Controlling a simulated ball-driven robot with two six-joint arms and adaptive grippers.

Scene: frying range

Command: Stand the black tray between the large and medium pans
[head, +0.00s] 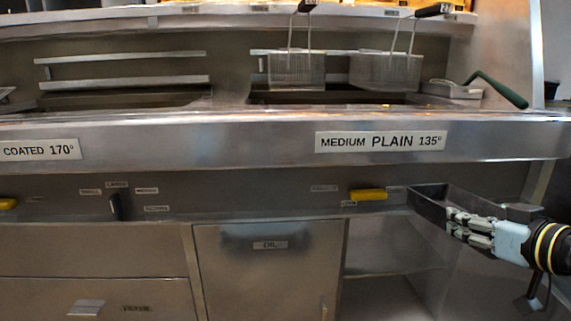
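The black tray (427,205) is at the right in the head view, in front of the fryer's lower panel and below the front ledge. My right gripper (452,222) reaches in from the right, with its fingers against the tray's near side. It looks shut on the tray wall, and its fingers and wrist hide part of the tray. The left oil pan (125,101) lies behind the ledge marked "COATED 170°". The right oil pan (335,98) lies behind the label "MEDIUM PLAIN 135°". My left gripper is not in view.
Two wire baskets (297,70) (385,72) hang over the right pan. A green-handled tool (497,90) lies right of them. The steel ledge (250,138) runs across the front. Yellow handles (368,195) stick out below it.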

